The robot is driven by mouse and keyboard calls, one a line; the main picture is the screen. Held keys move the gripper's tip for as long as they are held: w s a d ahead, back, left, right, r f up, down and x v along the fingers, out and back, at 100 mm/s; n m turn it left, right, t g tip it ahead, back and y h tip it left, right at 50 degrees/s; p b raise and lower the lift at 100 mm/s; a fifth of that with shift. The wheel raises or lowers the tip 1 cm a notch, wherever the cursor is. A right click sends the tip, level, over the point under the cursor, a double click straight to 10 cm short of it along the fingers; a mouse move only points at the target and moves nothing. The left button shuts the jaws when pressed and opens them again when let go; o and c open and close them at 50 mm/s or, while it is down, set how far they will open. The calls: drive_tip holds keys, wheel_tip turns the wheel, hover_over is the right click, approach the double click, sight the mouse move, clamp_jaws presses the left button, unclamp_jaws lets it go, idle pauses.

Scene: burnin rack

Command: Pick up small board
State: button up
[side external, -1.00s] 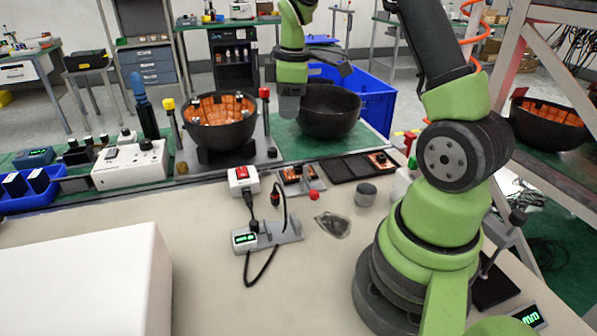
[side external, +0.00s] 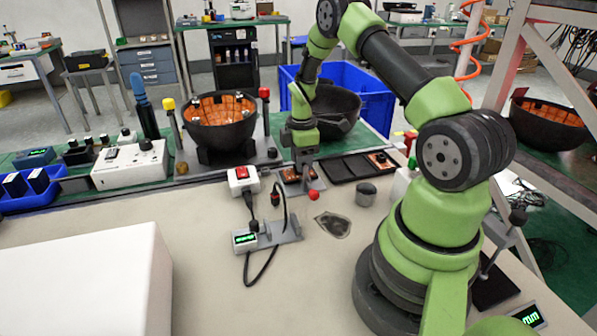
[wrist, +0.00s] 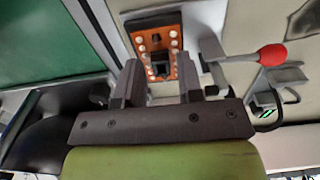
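The small board (wrist: 157,40) is orange-brown with pale round pads along its edges and dark parts in its middle. It lies in a grey fixture with a red-knobbed lever. My gripper (wrist: 158,70) is open in the wrist view, with a finger on either side of the board's near part and nothing visibly held. In the side view my gripper (side external: 304,177) points down at the fixture and partly hides the board (side external: 290,174). I cannot tell whether the fingers touch it.
The red knob (side external: 313,195) stands close in front of my gripper. A black tray (side external: 345,170) with another small board (side external: 379,159) lies to the right. A red-switch box (side external: 243,179) and a cabled grey fixture (side external: 279,234) are to the left. Dark bowls stand behind.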

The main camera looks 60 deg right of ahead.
drive_tip(key=shift+f, duration=0.65)
clamp_jaws()
